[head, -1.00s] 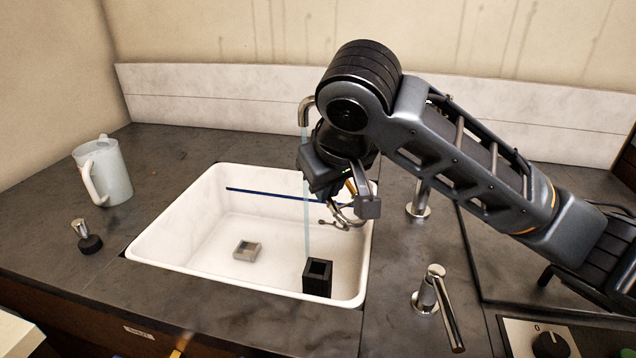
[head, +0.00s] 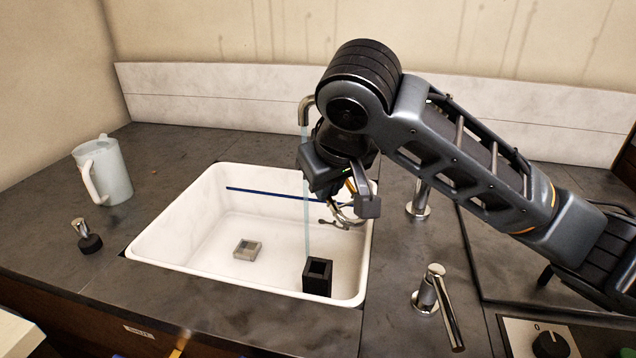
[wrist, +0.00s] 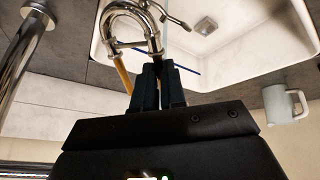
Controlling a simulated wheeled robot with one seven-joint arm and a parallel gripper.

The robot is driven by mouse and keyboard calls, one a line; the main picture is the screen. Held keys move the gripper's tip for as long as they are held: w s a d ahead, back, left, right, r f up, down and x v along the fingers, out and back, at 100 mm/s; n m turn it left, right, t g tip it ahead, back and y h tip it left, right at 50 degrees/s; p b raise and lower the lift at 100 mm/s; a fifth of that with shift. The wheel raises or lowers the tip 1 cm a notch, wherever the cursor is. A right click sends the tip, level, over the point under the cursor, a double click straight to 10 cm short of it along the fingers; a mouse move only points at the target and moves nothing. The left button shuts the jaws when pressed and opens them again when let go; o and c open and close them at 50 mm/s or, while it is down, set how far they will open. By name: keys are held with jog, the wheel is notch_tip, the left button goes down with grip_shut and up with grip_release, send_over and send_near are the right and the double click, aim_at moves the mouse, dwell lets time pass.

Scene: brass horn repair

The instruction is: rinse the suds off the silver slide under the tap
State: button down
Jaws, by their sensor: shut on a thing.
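The silver slide (wrist: 140,18) is a bent, shiny tube in the wrist view, with a yellowish length of tube running down from it. My gripper (wrist: 158,85) is shut on it. In the head view, my gripper (head: 350,195) holds the slide (head: 347,218) over the right part of the white sink, partly hidden by the gripper. The tap spout (head: 306,108) pours a thin stream of water (head: 306,235) into the sink. In the head view the stream falls just left of the slide; whether they touch I cannot tell. I cannot make out suds on the slide.
The white sink (head: 165,235) holds a black hollow block (head: 317,278) and a small grey drain piece (head: 246,249). A blue line crosses its back wall. A pale jug (head: 112,172) and a dark-based knob (head: 89,240) stand left. Metal fittings (head: 428,290) stand right.

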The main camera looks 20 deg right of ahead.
jog(key=shift+r, duration=0.1)
jog(key=shift+s+d+r+p, duration=0.2)
jog(key=shift+s+r+p, duration=0.5)
jog(key=shift+s+p, duration=0.1)
jog(key=shift+s+d+r+p, duration=0.2)
jog(key=shift+s+r+p, duration=0.35)
jog(key=shift+s, duration=0.3)
jog(key=shift+s+d+r+p, duration=0.2)
jog(key=shift+s+r+p, duration=0.2)
jog(key=shift+s+r, duration=0.35)
jog(key=shift+f, duration=0.1)
